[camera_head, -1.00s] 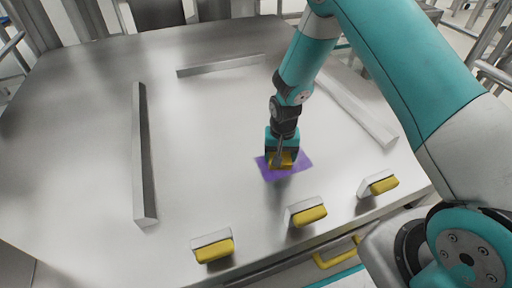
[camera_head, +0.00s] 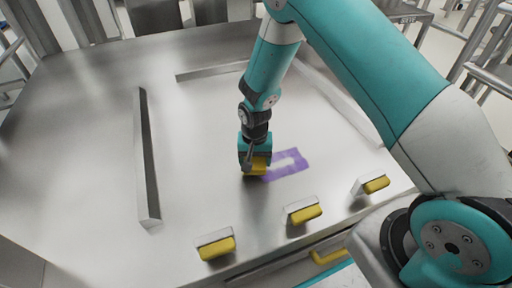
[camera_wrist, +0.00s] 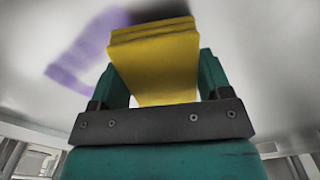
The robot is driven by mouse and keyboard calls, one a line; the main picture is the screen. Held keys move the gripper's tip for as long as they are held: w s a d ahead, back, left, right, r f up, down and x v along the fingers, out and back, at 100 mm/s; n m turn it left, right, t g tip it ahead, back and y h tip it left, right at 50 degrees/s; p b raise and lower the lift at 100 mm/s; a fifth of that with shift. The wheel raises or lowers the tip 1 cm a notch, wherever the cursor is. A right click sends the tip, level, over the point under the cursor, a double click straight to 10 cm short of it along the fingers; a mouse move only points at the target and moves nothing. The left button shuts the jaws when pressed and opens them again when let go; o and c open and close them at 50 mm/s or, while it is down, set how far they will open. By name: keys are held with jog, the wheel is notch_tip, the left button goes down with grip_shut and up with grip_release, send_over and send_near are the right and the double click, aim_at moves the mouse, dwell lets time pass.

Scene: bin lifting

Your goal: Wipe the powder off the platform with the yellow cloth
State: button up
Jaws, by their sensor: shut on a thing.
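The powder (camera_head: 290,174) is a purple patch on the metal platform (camera_head: 195,130), with a bare strip through its middle. My gripper (camera_head: 253,165) is shut on the yellow cloth (camera_head: 258,170), a folded block. It is just left of the powder, with the cloth down at or very near the platform. In the wrist view the yellow cloth (camera_wrist: 155,60) sits between the two fingers of my gripper (camera_wrist: 165,85), and the purple powder (camera_wrist: 85,55) lies to its left. The cloth's underside is hidden.
Metal bars stand on the platform at left (camera_head: 146,160), back (camera_head: 210,72) and right. Several yellow-and-white blocks sit along the front edge, one at left (camera_head: 216,246), one in the middle (camera_head: 303,212) and one at right (camera_head: 372,185).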

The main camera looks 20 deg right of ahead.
jog(key=shift+r+p, duration=2.5)
jog(key=shift+r, duration=0.55)
